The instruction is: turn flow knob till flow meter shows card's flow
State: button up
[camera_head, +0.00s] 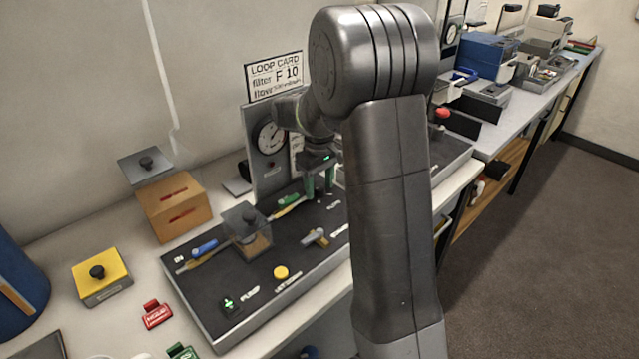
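The loop card (275,75) stands upright at the back; it reads "filter F 10", and its flow line is too blurred to read. A round dial gauge (270,137) is on the grey upright panel (265,175) below it. A pale vertical scale (296,146), possibly the flow meter, is beside the dial and partly hidden by my arm; its reading cannot be made out. My gripper (319,186) points down over the right part of the dark board, its greenish fingers a little apart. I cannot make out the flow knob or whether the fingers touch it.
An orange slotted box (173,204) and a yellow block (100,276) stand left. My arm hides the board's right side.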

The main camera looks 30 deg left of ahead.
aim_at(320, 188)
jog(key=c, duration=0.9)
jog(key=shift+m+p, duration=0.35)
jog(key=shift+m, duration=0.55)
jog(key=o, duration=1)
notch_tip(320, 188, up, 14)
jog(key=shift+f, duration=0.1)
